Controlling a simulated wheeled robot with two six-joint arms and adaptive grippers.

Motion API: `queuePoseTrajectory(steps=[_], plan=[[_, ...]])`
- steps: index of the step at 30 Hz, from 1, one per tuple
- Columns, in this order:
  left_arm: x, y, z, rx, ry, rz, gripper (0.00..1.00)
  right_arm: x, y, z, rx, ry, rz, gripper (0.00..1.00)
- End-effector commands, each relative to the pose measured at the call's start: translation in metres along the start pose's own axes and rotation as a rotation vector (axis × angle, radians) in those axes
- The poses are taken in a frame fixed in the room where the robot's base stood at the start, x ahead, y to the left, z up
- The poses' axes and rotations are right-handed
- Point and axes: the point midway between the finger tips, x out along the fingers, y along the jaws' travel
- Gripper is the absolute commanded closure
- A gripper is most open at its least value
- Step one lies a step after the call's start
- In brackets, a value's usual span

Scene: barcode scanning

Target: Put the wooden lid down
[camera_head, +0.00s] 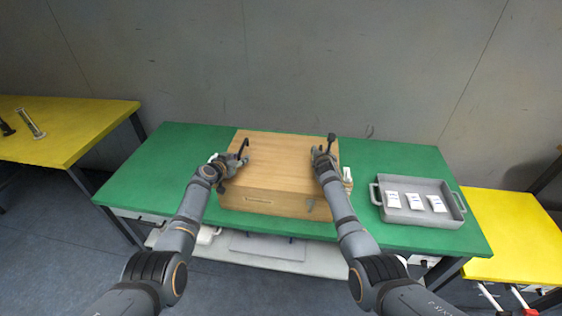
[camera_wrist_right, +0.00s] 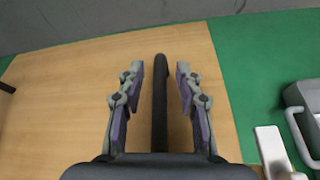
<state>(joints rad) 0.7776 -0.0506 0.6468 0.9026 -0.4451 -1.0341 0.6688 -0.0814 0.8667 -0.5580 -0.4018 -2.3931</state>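The wooden lid (camera_head: 280,158) is the flat light-brown top of a wooden box (camera_head: 262,205) on the green table. It lies level over the box; I see no clear gap. It has a black handle on each side: the left handle (camera_head: 243,147) and the right handle (camera_wrist_right: 160,100). My right gripper (camera_wrist_right: 158,78) is open, its two fingers on either side of the right handle with gaps to it. My left gripper (camera_head: 240,161) is at the left handle; its finger opening is too small to tell.
A grey tray (camera_head: 374,194) with three white packets (camera_head: 415,202) stands right of the box. A small white object (camera_head: 347,178) is close beside my right gripper. Yellow tables stand at left (camera_head: 70,130) and right (camera_head: 520,235).

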Motion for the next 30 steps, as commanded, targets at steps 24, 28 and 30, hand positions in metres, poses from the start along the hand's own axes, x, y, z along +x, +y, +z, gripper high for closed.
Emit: queuePoseTrajectory(steps=[24,28,30], plan=[[-0.11,-0.001,0.001,0.002,-0.001,-0.002,0.66,0.0,0.0,0.0,0.0,0.0,0.0,0.65],[-0.119,0.0,0.001,0.0,-0.001,-0.001,0.66,0.0,0.0,0.0,0.0,0.0,0.0,0.65],[-0.12,0.0,0.0,0.001,0.0,-0.001,0.66,0.0,0.0,0.0,0.0,0.0,0.0,0.65]])
